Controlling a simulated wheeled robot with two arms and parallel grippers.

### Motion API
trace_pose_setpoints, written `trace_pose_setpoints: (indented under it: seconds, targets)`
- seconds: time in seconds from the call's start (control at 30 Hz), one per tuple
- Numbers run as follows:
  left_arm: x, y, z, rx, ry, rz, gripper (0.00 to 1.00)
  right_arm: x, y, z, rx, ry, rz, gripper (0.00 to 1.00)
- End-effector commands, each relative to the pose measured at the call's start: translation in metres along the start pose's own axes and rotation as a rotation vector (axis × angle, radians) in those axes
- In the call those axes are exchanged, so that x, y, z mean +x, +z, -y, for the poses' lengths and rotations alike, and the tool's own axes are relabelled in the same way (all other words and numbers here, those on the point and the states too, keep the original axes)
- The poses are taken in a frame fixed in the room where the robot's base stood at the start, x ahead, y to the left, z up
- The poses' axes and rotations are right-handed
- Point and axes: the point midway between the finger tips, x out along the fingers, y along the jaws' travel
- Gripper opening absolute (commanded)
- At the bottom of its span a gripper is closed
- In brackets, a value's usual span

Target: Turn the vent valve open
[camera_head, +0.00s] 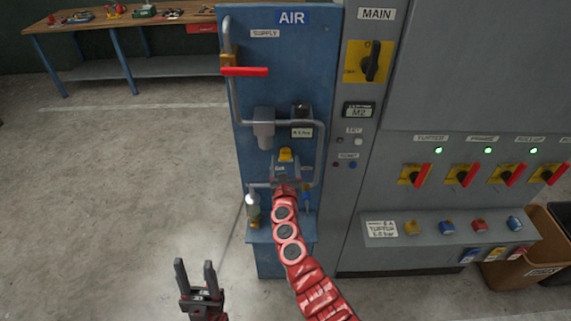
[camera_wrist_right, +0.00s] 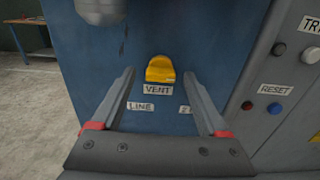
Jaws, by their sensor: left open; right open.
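The vent valve is a yellow knob (camera_head: 285,154) on the blue AIR panel (camera_head: 287,80), below the pipework. In the right wrist view the yellow knob (camera_wrist_right: 160,69) sits just above a VENT label (camera_wrist_right: 158,90). My right gripper (camera_head: 286,170) is open in front of the panel. In the right wrist view its fingers stand to the left and right of the knob, with gaps on both sides; contact does not show. My left gripper (camera_head: 196,268) is open and empty, low over the floor left of the panel.
A red supply handle (camera_head: 244,72) lies horizontal at the panel's upper left. A grey cabinet (camera_head: 460,75) with a MAIN switch (camera_head: 370,61) and several red-handled switches stands to the right. A wooden workbench (camera_head: 120,22) is at the back left. The floor at left is clear.

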Motion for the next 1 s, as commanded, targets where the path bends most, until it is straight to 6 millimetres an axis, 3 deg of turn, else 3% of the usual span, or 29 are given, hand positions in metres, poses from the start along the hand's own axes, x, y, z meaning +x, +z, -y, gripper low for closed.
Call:
trace_pose_setpoints:
  seconds: [0.2,0.5,0.9,1.0]
  targets:
    - [-0.0084,0.0014,-0.0004,0.0,0.0,0.0,0.5,0.0129,-0.0026,0.0012,-0.001,-0.001,-0.004,0.77]
    - [-0.0079,0.0013,-0.0004,0.0,0.0,0.0,0.5,0.0141,-0.0009,0.0009,-0.001,-0.001,-0.003,0.75]
    - [-0.008,0.0013,-0.0004,0.0,0.0,0.0,0.5,0.0139,-0.0009,0.0007,-0.001,0.0,-0.003,0.03]
    - [-0.008,0.0013,-0.0004,0.0,0.0,0.0,0.5,0.0139,-0.0008,0.0008,-0.001,-0.001,-0.003,0.0]
